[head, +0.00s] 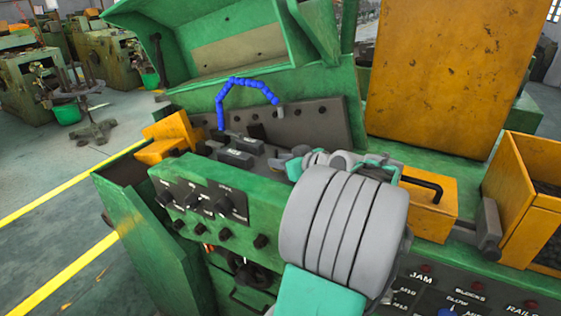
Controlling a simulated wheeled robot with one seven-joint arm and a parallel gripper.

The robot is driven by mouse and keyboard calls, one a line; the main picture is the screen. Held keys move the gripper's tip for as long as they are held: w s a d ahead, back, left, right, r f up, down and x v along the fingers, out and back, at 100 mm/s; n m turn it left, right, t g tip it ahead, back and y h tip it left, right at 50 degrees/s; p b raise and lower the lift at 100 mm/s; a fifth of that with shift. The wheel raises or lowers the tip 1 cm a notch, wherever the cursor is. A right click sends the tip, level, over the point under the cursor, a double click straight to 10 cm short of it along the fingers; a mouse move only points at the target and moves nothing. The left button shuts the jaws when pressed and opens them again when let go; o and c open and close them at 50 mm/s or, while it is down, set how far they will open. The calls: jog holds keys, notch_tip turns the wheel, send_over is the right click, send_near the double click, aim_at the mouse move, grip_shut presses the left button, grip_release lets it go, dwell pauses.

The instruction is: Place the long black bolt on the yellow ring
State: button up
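My gripper (284,161) reaches over the green machine (230,205), near the dark blocks in its open work area. My grey and teal arm hides most of it, so I cannot tell whether its fingers are open or shut, or whether they hold anything. I cannot make out a long black bolt or a yellow ring in this view. They may be hidden behind my arm or too small to tell.
A green hood (240,45) stands raised behind the work area, with a blue segmented hose (240,82) below it. A yellow box with a black handle (430,200) is right of my arm. An open yellow bin (535,190) stands at the right edge. Floor shows at left.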

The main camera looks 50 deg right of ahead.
jog(key=shift+o, duration=0.5)
jog(key=shift+r, duration=0.15)
jog(key=shift+s+r, duration=0.1)
jog(key=shift+s, duration=0.1)
jog(key=b+v, duration=0.2)
jog(key=v, duration=0.9)
jog(key=shift+s+r, duration=0.1)
jog(key=shift+s, duration=0.2)
jog(key=shift+w+a, duration=0.1)
